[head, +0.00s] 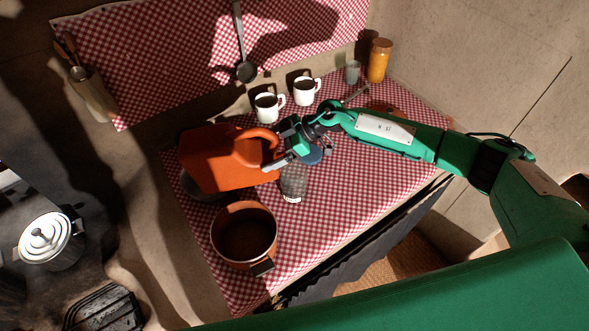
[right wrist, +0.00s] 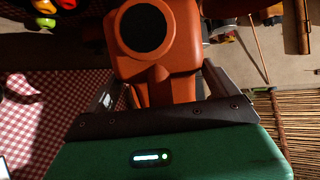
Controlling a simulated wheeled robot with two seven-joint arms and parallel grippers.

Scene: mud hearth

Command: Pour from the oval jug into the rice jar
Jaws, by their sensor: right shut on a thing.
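The oval jug (head: 215,158) is the large orange vessel with a looped handle, above the left part of the checked cloth in the head view. My right gripper (head: 283,158) is shut on its handle side. In the right wrist view the jug (right wrist: 170,62) is between my fingers, with a round dark disc, opening or cap, toward the camera. I cannot tell exactly how far it is tilted. A grey, speckled glass jar (head: 293,184), seemingly the rice jar, stands just below my right gripper in the head view, its top partly hidden. My left gripper is not in view.
An orange-brown pot (head: 244,238) stands in front of the jug. A dark plate (head: 197,187) is partly hidden under the jug. Two white mugs (head: 268,107) (head: 306,91), a small glass (head: 353,72) and an amber jar (head: 379,60) stand at the back.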

